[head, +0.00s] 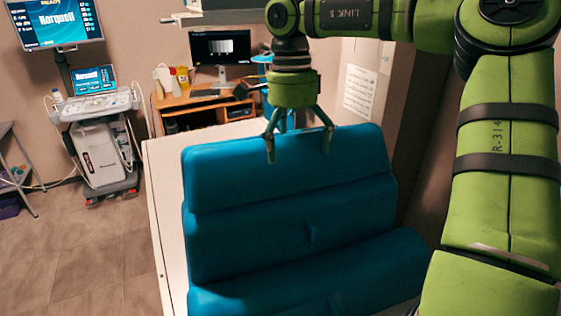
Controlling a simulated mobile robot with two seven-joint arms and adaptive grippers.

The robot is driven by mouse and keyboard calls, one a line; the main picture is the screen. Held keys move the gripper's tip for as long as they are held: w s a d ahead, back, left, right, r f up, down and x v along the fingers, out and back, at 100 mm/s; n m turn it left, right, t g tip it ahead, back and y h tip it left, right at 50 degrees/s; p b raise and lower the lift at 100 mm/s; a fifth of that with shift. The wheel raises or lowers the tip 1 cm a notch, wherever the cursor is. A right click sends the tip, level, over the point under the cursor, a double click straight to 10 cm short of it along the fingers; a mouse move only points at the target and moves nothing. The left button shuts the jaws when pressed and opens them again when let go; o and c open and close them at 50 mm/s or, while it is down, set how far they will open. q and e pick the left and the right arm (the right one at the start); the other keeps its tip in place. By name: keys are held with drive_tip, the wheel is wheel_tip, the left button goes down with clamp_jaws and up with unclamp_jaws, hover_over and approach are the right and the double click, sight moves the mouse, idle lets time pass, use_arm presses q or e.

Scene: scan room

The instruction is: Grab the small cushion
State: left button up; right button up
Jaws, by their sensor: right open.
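A blue padded cushion (290,213) with several horizontal sections lies on a white table. It is the only cushion that I can make out, and it looks large rather than small. My right gripper (299,150) points down with its two fingers spread apart and nothing between them. Its fingertips overlap the cushion's top section near the far edge in the picture. I cannot tell whether they touch it. My left gripper is not in view.
The white table (160,205) shows along the cushion's left side. A wooden desk (205,104) with a monitor (221,47) stands behind. A medical cart (100,135) with screens stands at the left. Open floor (85,245) lies at the front left.

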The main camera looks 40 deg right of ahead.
drive_tip(key=c, duration=1.5)
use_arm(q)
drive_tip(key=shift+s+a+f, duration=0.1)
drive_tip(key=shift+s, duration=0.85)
use_arm(e)
drive_tip(key=shift+r, duration=0.15)
